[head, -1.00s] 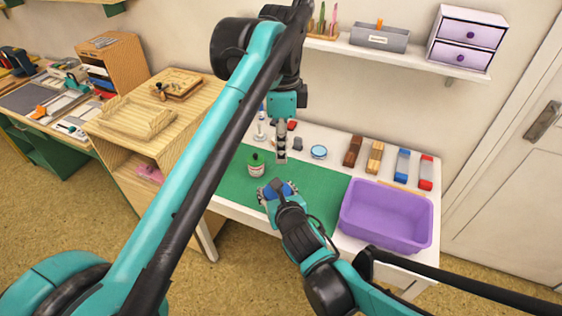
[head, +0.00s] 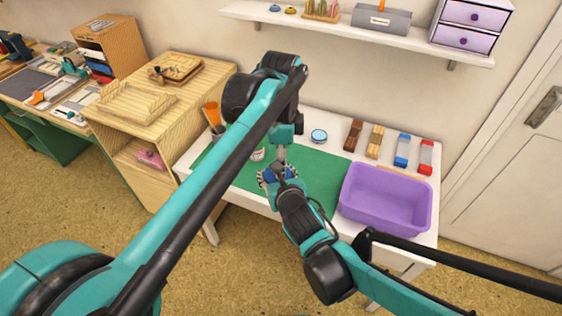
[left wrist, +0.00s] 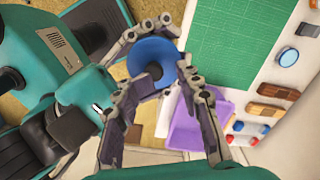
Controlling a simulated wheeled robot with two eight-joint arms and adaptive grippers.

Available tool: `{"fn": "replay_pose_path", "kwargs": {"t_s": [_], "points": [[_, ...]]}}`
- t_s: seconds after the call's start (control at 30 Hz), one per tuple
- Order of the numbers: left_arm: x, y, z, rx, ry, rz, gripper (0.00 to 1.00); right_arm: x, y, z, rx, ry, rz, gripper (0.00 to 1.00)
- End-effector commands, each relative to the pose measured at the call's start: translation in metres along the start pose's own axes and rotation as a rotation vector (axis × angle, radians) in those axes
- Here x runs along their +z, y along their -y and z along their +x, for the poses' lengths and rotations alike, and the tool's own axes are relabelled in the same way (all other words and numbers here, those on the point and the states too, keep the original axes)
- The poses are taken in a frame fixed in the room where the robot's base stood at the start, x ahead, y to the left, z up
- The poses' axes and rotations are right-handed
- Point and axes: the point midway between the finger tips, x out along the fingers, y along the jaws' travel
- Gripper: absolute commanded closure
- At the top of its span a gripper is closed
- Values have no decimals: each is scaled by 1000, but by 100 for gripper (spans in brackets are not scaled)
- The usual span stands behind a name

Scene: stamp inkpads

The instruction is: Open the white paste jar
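A round blue top (left wrist: 150,60), which looks like a jar lid, shows in the left wrist view; it also shows in the head view (head: 288,171). My right gripper (head: 272,176) is around the thing under it, seemingly the paste jar, above the green mat. The jar's white body is hidden. My left gripper (head: 281,158) points down just above the blue top. In the left wrist view its fingers (left wrist: 168,85) are apart, on either side of the blue top; contact cannot be told.
The green mat (head: 318,178) covers the middle of the white table. A purple bin (head: 385,205) stands at its right. A round blue tin (head: 319,136) and several stamps (head: 375,141) line the back.

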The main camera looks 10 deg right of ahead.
Motion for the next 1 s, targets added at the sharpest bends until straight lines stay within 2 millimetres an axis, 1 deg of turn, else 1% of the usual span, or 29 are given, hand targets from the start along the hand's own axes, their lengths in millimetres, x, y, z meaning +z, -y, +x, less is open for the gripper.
{"fn": "replay_pose_path", "kwargs": {"t_s": [0.03,0.07,0.1,0.13,0.33,0.37,0.4,0.77,0.87,0.97,1.0], "points": [[0,3,0,-7,0,-1,76,0,-1,-1,2,1,-1,100],[0,3,0,-7,0,-1,84,0,-1,-1,2,1,-1,100],[0,3,0,-7,0,-1,94,0,-1,-1,2,1,-1,100],[0,3,0,-7,0,-1,100,-1,-1,-1,2,1,-1,100],[0,2,0,-6,0,-1,100,0,-1,-1,2,1,-1,100],[0,2,0,-5,0,-1,83,0,-1,-1,2,1,-1,100],[0,2,0,-4,0,-1,77,0,0,0,1,0,-1,100],[0,1,-3,-2,0,0,77,0,0,0,1,0,0,100],[0,1,-11,-2,0,0,77,0,0,0,1,0,0,100],[0,1,-26,-2,0,0,77,0,0,0,0,0,0,100],[0,0,-34,-1,0,0,77,0,0,0,0,0,0,100]]}}
